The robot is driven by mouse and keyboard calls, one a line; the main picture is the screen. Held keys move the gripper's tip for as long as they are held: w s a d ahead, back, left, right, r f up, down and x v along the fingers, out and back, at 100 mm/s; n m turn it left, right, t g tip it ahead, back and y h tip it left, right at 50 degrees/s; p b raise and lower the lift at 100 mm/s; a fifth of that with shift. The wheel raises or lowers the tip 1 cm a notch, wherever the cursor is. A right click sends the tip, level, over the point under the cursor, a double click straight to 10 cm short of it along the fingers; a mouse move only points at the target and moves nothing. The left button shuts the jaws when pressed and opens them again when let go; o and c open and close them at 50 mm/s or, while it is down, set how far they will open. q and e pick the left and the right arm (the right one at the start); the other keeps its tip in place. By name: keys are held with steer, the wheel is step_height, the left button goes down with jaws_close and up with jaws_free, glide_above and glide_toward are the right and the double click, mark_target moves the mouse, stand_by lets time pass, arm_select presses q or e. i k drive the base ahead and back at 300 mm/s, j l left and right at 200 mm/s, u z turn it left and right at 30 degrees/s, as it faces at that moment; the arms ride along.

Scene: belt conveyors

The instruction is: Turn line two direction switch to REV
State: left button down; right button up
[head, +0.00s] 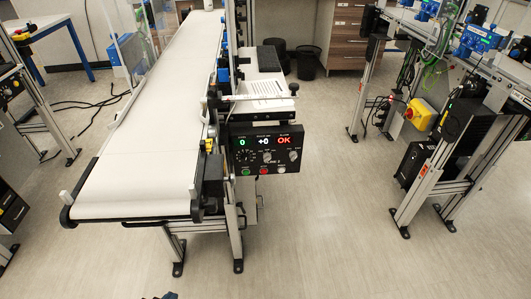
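A black control panel (267,162) hangs on the right side of the white belt conveyor (145,150), near its front end. Its displays read a green 0, a white +0 and a red OK. Below them are several small knobs, among them a middle knob (268,156) and a right knob (293,155). A green, a red and a whitish button line the bottom. The labels are too small to read, so I cannot tell which knob is the direction switch, how it is set, or the line number.
Another conveyor frame with a yellow switch box (420,113) stands at right. Black bins (308,62) stand behind. The floor (320,230) before the panel is clear.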

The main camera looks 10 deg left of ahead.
mark_target(267, 156)
steer(key=j+u, duration=0.85)
steer(key=u, duration=0.15)
